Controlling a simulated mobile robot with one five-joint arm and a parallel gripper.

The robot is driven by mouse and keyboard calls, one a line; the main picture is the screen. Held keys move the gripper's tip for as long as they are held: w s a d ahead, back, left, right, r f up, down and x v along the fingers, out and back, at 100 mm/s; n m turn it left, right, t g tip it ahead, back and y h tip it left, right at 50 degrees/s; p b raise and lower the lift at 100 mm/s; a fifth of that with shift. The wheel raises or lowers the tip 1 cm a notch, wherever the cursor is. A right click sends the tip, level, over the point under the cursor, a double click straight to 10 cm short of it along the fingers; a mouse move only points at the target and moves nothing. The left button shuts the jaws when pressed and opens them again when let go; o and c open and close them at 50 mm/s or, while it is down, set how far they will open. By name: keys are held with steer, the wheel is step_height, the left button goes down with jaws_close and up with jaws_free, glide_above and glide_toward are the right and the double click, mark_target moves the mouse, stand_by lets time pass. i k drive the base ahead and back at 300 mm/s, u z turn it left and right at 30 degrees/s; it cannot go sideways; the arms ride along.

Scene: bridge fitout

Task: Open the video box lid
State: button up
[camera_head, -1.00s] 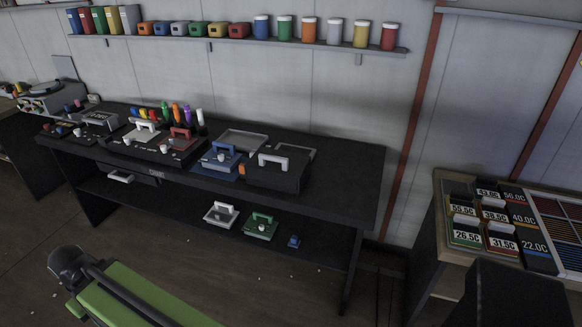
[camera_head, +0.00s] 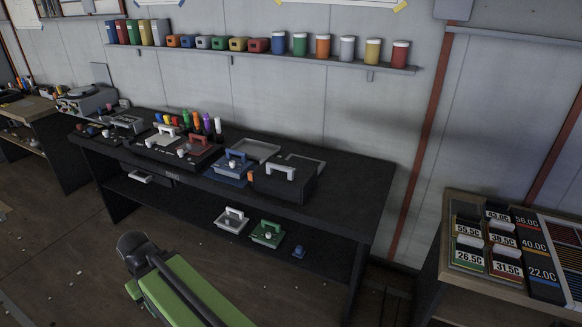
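Several handled boxes or lids stand on a long black bench (camera_head: 345,195), and no readable label shows which is the video box. A black box (camera_head: 285,185) with a light grey handle on top is nearest the bench's middle. A blue-lidded unit (camera_head: 232,165) with a handle is to its left. Further left are a white-handled lid (camera_head: 162,137) and a red-handled lid (camera_head: 194,145) on a dark unit. A white handled piece (camera_head: 231,221) and a green one (camera_head: 267,234) sit on the lower shelf.
Open grey trays (camera_head: 262,149) lie at the bench's back. A wall shelf (camera_head: 330,62) holds jars and binders. A label-card table (camera_head: 440,262) stands right. The bench's right end is bare.

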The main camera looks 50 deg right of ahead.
mark_target(283, 176)
steer(key=z, duration=0.2)
steer(key=i, duration=1)
steer(key=u, duration=0.1)
